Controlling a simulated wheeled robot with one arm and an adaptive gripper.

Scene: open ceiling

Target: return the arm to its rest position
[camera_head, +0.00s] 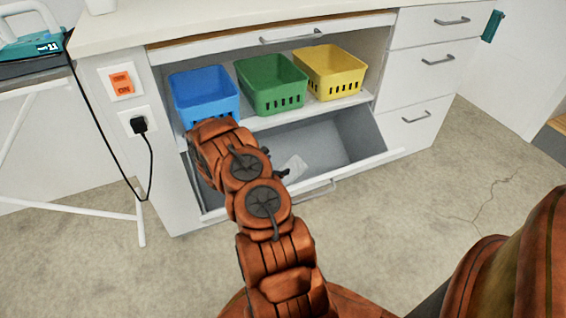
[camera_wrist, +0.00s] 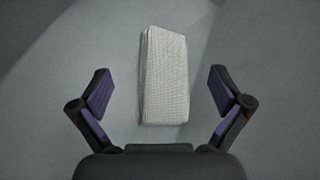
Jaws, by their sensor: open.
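My arm reaches forward from the bottom of the head view into an open lower drawer (camera_head: 345,140). My gripper (camera_wrist: 160,88) is open in the wrist view, its two purple-padded fingers spread wide with nothing held between them. A folded whitish cloth (camera_wrist: 165,75) lies on the grey drawer floor ahead of the fingers, apart from both. The cloth also shows in the head view as a pale patch (camera_head: 293,166) beside my wrist. Most of my gripper is hidden behind the arm in the head view.
Blue (camera_head: 204,96), green (camera_head: 271,84) and yellow (camera_head: 331,72) baskets stand on the shelf above the drawer. The drawer's front panel edge (camera_head: 355,165) lies under my arm. A black cord (camera_head: 151,165) hangs from a socket at left. Open floor (camera_head: 420,220) is at right.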

